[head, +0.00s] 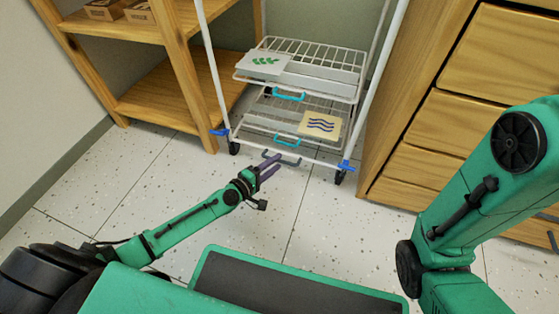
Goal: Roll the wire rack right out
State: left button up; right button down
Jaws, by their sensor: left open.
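The white wire rack (309,159) stands on dark casters between a wooden shelf unit and a wooden drawer cabinet. Its two front casters carry blue levers, one at the left (219,132) and one at the right (347,165). A grey bar handle (282,163) sits low at its front. Two sliding wire trays have cyan handles, an upper one (289,95) and a lower one (287,142). My left gripper (274,166) is open, its purple fingers close to the grey handle; I cannot tell if they touch it. My right gripper is out of view.
The wooden shelf unit (178,62) is close on the rack's left and the drawer cabinet (412,137) on its right. A white card with a green leaf (264,63) and a tan card with blue waves (321,124) lie on the trays. The speckled floor (301,200) in front is clear.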

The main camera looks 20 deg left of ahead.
pick_arm(q)
jog(key=x, duration=0.2)
jog(key=shift+w+d+f, duration=0.1)
jog(key=shift+w, duration=0.2)
grip_shut()
dwell(1.2)
